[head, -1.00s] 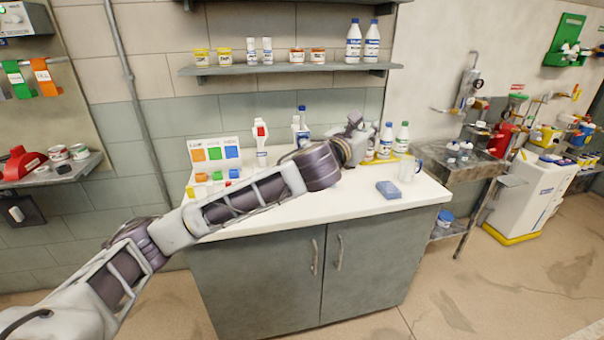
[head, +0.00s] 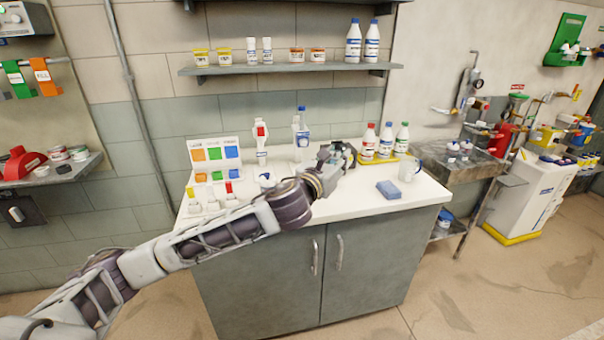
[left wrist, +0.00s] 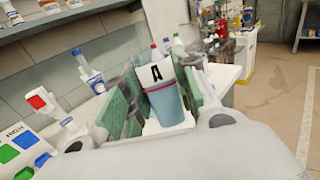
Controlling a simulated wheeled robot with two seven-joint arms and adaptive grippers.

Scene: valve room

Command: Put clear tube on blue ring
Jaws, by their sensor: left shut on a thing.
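My left gripper (head: 338,154) is over the white worktop, left of the bottles in the yellow tray. In the left wrist view its green-padded fingers (left wrist: 165,98) are shut on either side of a tube-like vessel marked A (left wrist: 168,104). The vessel has a white upper part, a thin red line and a blue-grey lower part. It looks roughly upright, but I cannot tell whether it is the clear tube. In the head view the gripper mostly hides it. I cannot make out a blue ring for certain. My right gripper is not in view.
A board with coloured squares (head: 216,157) stands at the left, small capped bottles (head: 211,196) before it.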

